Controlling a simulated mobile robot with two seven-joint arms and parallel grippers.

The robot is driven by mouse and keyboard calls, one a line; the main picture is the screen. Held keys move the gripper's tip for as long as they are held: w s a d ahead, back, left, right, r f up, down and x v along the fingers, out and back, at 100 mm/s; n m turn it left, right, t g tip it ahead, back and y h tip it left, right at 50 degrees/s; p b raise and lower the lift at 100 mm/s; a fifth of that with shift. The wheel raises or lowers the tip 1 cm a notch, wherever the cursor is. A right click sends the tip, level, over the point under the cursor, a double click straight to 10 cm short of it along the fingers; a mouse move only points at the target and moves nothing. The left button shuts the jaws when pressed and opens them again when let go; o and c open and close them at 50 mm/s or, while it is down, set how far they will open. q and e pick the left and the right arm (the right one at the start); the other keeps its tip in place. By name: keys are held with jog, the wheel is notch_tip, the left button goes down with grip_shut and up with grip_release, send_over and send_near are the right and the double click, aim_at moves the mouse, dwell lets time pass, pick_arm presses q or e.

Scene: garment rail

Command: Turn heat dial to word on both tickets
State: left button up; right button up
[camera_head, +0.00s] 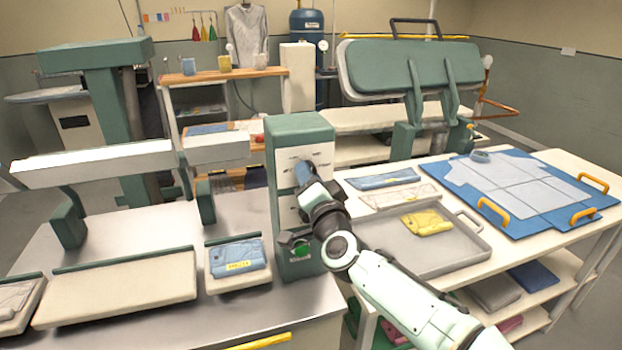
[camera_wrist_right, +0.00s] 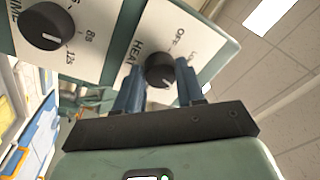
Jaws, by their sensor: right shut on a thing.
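The heat dial (camera_wrist_right: 160,70) is a black round knob on the white panel of a green control box (camera_head: 300,130). The words HEAT and OFF show beside it in the right wrist view, with another word partly cut off. My right gripper (camera_wrist_right: 160,88) is shut on the dial, one blue finger on each side; in the head view the gripper (camera_head: 303,172) hides the dial. The dial's pointer is not clear. A folded blue garment (camera_head: 228,252) carries a yellow ticket (camera_head: 238,266) whose writing is too small to read. My left gripper is not in view.
A second black dial (camera_wrist_right: 45,27), marked TIME, sits beside the heat dial. A green button (camera_head: 300,248) is low on the box. A grey tray (camera_head: 440,262) holds a folded yellow garment (camera_head: 427,222). A blue board (camera_head: 580,218) lies at right.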

jog(key=shift+a+r+m+g+h+p, duration=0.15)
jog(key=shift+m+h, duration=0.1)
jog(key=shift+m, duration=2.3)
jog(key=shift+d+m+g+h+p, duration=0.1)
jog(key=shift+m+h, duration=0.1)
jog(key=shift+m, duration=2.4)
jog(key=shift+a+r+m+g+h+p, duration=0.15)
jog(key=shift+m+h, duration=0.1)
jog(key=shift+m, duration=2.3)
jog(key=shift+d, duration=0.1)
jog(key=o, duration=1)
jog(key=shift+o, duration=0.2)
jog(key=shift+s, duration=0.1)
